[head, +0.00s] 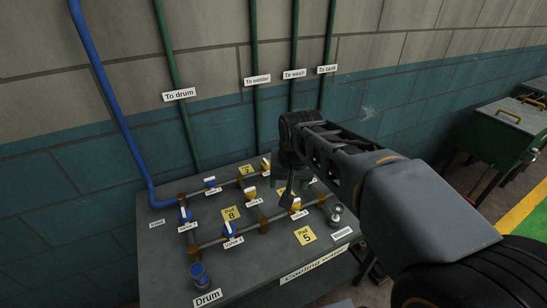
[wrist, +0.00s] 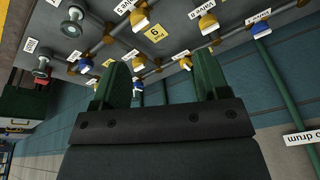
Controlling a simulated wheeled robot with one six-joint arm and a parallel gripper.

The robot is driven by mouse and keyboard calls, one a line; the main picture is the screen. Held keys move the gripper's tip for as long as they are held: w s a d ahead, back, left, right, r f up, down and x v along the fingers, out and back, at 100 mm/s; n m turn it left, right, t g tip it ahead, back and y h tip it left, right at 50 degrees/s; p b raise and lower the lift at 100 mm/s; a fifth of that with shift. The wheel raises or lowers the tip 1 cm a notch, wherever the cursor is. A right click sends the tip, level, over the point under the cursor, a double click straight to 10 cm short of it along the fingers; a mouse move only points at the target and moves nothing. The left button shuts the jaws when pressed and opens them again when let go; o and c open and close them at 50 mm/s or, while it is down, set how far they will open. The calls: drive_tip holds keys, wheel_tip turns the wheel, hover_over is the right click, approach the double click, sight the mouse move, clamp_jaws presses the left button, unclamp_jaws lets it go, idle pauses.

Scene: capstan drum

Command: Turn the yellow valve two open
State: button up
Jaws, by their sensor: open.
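Several valves with yellow handles stand on the grey bench's pipework. In the head view one yellow valve (head: 249,194) is left of my gripper, another (head: 265,165) is behind it, and a third (head: 295,204) is near its right side. Their small labels are too small to read there, so I cannot tell which is valve two. In the wrist view yellow handles show at upper middle (wrist: 208,24) and above the fingers (wrist: 185,63). My gripper (wrist: 160,82) is open and empty, its two green fingers apart. It hangs over the bench (head: 170,275), and I see no contact with a handle.
Blue-handled valves (head: 229,230) stand on the left of the bench. A "Pad 8" plate (head: 231,213) and a "Pad 5" plate (head: 306,236) lie among the pipes. Green pipes (head: 175,85) and a blue pipe (head: 103,80) run up the wall.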

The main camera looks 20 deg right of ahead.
drive_tip(key=w+r+m+g+p, duration=0.1)
drive_tip(key=w+m, duration=0.1)
drive_tip(key=w, duration=0.5)
drive_tip(key=w+r+m, duration=0.2)
drive_tip(key=w+m, duration=0.1)
drive_tip(key=w, duration=0.4)
drive_tip(key=m+g+p, duration=0.1)
drive_tip(key=m, duration=0.4)
approach(266, 161)
drive_tip(key=f, duration=0.6)
drive_tip(key=w+f, duration=0.1)
drive_tip(key=f, duration=0.3)
drive_tip(key=shift+a+f, duration=0.15)
drive_tip(key=c, duration=0.9)
